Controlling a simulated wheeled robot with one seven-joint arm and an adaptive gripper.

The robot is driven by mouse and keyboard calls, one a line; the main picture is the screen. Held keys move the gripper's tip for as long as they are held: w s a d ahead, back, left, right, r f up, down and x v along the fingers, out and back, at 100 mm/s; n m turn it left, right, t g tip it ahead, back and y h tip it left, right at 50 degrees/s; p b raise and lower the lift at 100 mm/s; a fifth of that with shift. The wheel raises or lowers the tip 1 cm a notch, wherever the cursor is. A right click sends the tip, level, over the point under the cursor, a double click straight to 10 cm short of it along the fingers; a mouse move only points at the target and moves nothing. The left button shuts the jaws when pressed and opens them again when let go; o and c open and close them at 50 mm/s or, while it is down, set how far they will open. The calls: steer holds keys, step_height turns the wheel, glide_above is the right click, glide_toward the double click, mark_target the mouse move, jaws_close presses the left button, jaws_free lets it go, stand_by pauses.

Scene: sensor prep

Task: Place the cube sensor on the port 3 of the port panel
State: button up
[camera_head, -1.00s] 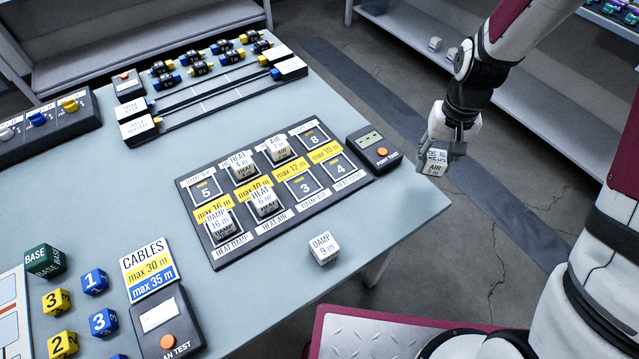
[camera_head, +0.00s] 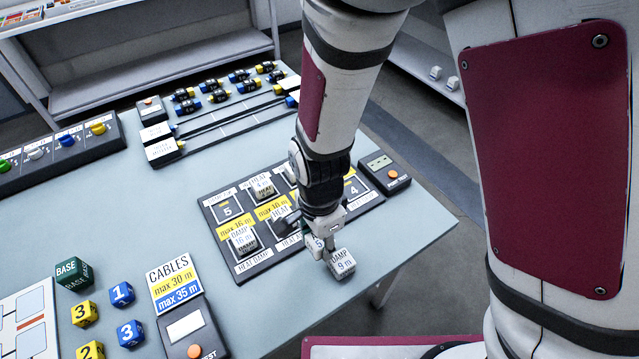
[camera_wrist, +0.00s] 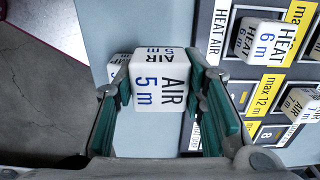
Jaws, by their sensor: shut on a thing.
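My gripper (camera_head: 322,240) is shut on a white cube sensor (camera_wrist: 160,85) marked AIR 5 m. In the wrist view, its green fingers (camera_wrist: 160,112) press the cube from both sides. The cube also shows partly in the head view (camera_head: 315,243), held just off the front edge of the port panel (camera_head: 247,275). The panel lies at the right of the wrist view (camera_wrist: 218,30). Port 3 is hidden behind my arm in the head view, and I cannot make it out in the wrist view.
A DAMP 9 m cube (camera_head: 342,263) stands on the table beside the held cube. Panel ports bear a DAMP 16 m cube (camera_head: 242,240) and a HEAT 6 m cube (camera_wrist: 264,40), among others. A test box (camera_head: 387,173) adjoins the panel. The table's right edge is close.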

steer(key=w, duration=0.4)
steer(key=w+f, duration=0.1)
steer(key=w, duration=0.9)
steer(key=shift+a+f, duration=0.15)
steer(key=shift+f, duration=1.8)
steer(key=shift+f+b, duration=0.25)
steer(key=shift+b, duration=0.05)
steer(key=o, duration=1.2)
steer(key=shift+f, duration=0.15)
steer(key=shift+r, duration=0.2)
